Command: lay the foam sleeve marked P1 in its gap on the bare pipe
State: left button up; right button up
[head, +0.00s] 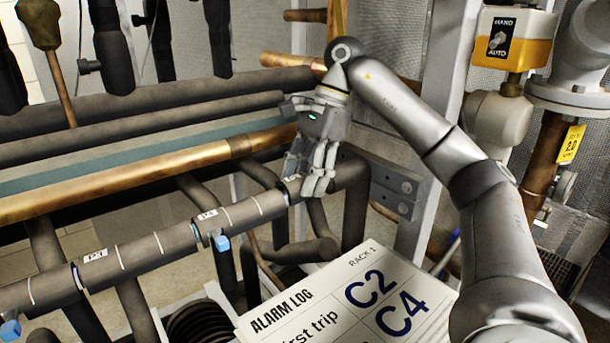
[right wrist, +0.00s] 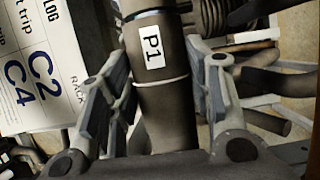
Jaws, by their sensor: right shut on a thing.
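The foam sleeve P1 (right wrist: 160,105) is a dark grey tube with a white P1 label and a pale ring, between the fingers of my right gripper (right wrist: 160,95) in the right wrist view. In the head view my right gripper (head: 312,182) points down over the right part of a row of dark sleeves, shut on the sleeve, whose left end (head: 292,188) shows beside the fingers. The sleeve lies roughly in line with the row. My fingers hide most of it, so I cannot tell whether it is fully seated. My left gripper is out of view.
More labelled sleeves (head: 130,256) run to the lower left, with blue fittings (head: 222,243) below. A bare copper pipe (head: 120,183) runs behind. An alarm log sheet (head: 345,300) stands in front. A grey bracket (head: 397,188) and upright post are close right of my gripper.

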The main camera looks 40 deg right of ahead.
jog(key=shift+f, duration=0.15)
jog(key=shift+f, duration=0.3)
dwell(0.9)
jog(key=o, duration=0.8)
jog(key=shift+v, duration=6)
